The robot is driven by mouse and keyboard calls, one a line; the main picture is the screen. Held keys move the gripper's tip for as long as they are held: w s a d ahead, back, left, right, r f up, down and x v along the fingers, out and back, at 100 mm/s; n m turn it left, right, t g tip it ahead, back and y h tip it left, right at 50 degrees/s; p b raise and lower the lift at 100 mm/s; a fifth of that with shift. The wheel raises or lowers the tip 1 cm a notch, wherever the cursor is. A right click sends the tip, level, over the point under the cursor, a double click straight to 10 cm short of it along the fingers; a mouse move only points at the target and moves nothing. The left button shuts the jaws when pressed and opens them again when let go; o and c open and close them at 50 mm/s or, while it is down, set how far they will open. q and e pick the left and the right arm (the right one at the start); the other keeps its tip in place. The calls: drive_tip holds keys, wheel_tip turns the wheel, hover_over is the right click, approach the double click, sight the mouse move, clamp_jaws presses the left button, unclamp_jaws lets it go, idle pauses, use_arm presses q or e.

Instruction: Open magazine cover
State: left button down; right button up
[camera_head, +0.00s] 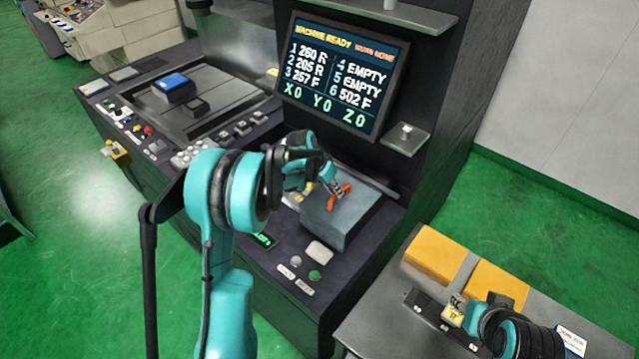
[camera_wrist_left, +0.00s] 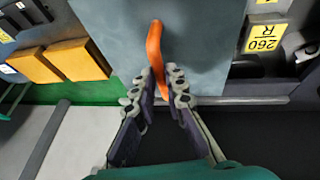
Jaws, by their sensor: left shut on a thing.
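The magazine cover (camera_head: 350,222) is a grey-blue box-like lid with an orange handle (camera_head: 342,191), on the dark machine below the screen. In the left wrist view the cover (camera_wrist_left: 205,50) is a flat grey panel and the handle (camera_wrist_left: 154,45) stands out from it. My left gripper (camera_head: 334,187) is shut on the handle; its fingertips (camera_wrist_left: 163,80) close around the handle's near end. A yellow "260 R" label (camera_wrist_left: 262,38) and dark slots show beside the cover's edge. My right gripper (camera_head: 474,312) is at the lower right, partly hidden, away from the cover.
The screen (camera_head: 342,75) reads "MACHINE READY". A green button (camera_head: 315,275) sits on the front panel below the cover. Yellow-orange blocks (camera_head: 440,255) lie on a grey bench at the right. A small shelf (camera_head: 407,139) juts out right of the screen.

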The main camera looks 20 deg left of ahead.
use_arm(q)
drive_tip(key=shift+s+d, duration=0.25)
drive_tip(key=shift+d, duration=0.4)
drive_tip(key=shift+s+d, duration=0.2)
drive_tip(key=shift+d, duration=0.45)
drive_tip(key=c, duration=1.6)
unclamp_jaws()
drive_tip(key=shift+o, duration=0.2)
drive_tip(key=v, duration=1.2)
drive_tip(key=shift+s, duration=0.1)
